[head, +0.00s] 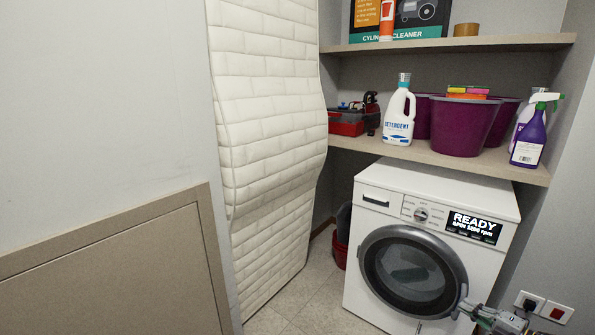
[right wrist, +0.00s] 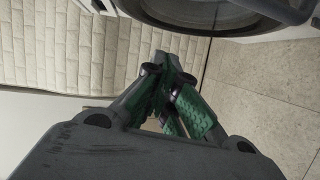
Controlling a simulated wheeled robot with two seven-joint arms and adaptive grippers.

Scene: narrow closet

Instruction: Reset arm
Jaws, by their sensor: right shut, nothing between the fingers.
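My right gripper (head: 470,308) is at the lower right of the head view, in front of the washing machine (head: 373,230) near the right edge of its round door (head: 414,272). It also shows in the right wrist view (right wrist: 170,60), with its green-padded fingers closed together and nothing between them. Whether it touches the door rim cannot be told. The door looks shut, and the display reads READY. My left gripper is not in view.
A quilted white mattress (head: 265,110) leans left of the machine. A shelf (head: 440,155) above holds detergent (head: 399,112), purple buckets (head: 458,125), a purple spray bottle (head: 530,135) and a red toolbox (head: 346,122). Wall sockets (head: 542,306) are at right. Tiled floor (head: 312,300) is bare in front.

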